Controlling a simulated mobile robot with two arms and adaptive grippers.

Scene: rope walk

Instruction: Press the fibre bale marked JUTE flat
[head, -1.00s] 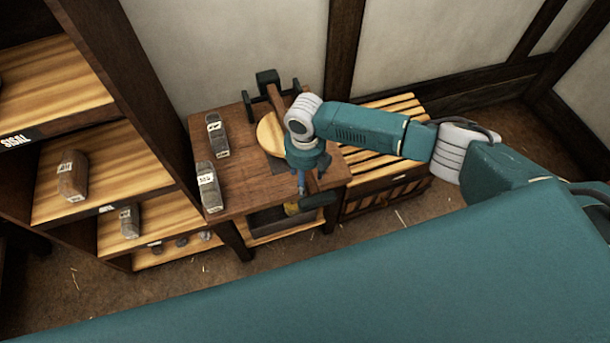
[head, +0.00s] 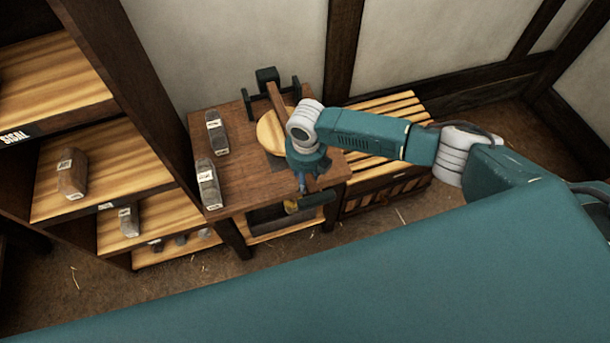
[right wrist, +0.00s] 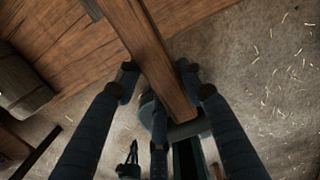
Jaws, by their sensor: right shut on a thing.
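A press with a long wooden lever (head: 278,99) and a round pale wooden plate (head: 268,134) stands on the brown table. My right gripper (head: 301,182) is at the front end of the lever. In the right wrist view the lever (right wrist: 140,38) runs between the fingers of my right gripper (right wrist: 158,84), which is shut on it. Whatever lies under the plate is hidden by the plate and my arm. Two grey labelled bales (head: 217,133) (head: 208,185) stand at the table's left; their labels are too small to read. My left gripper is not in view.
A wooden shelf unit (head: 150,120) on the left holds a brown bale (head: 72,175), a grey bale (head: 129,220) and smaller things; one edge reads SISAL (head: 14,137). A slatted crate (head: 395,115) stands right of the table. A wall is behind.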

